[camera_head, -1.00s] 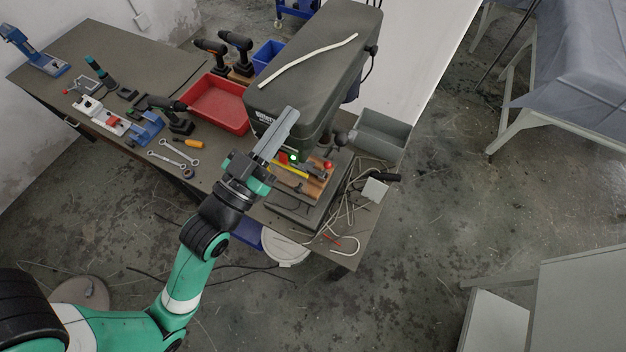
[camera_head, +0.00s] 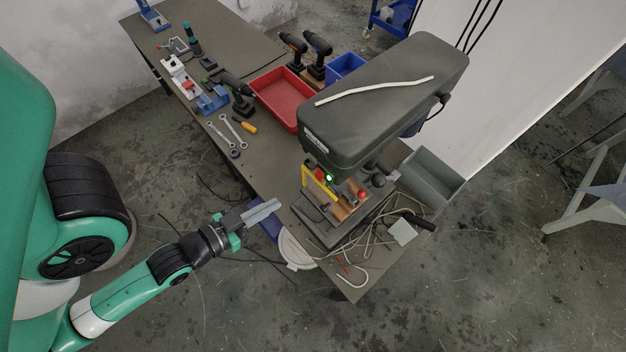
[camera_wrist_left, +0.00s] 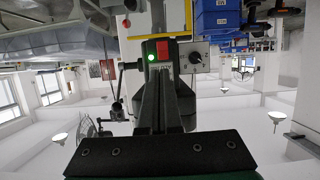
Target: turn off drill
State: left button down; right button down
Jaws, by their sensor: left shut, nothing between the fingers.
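The drill is a dark grey-green drill press (camera_head: 380,95) on the workbench. A green light (camera_head: 328,179) glows on its front. In the left wrist view the drill's front panel appears upside down, with the lit green light (camera_wrist_left: 151,57), a red switch (camera_wrist_left: 163,48) beside it and a dial (camera_wrist_left: 195,58). My left gripper (camera_head: 278,204) is shut and empty, off the bench's front edge, left of and apart from the drill's front. In the left wrist view its closed fingers (camera_wrist_left: 165,80) point toward the panel. My right gripper is not in view.
A yellow frame (camera_head: 318,184) and a red knob (camera_head: 362,195) sit below the drill head. Loose cables (camera_head: 375,240) lie on the bench corner. A red tray (camera_head: 275,98), cordless drills (camera_head: 305,52) and wrenches (camera_head: 228,133) occupy the bench further back. Open floor lies in front.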

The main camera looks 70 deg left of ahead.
aim_at(320, 178)
pick_arm(q)
jog(key=shift+w+a, duration=0.1)
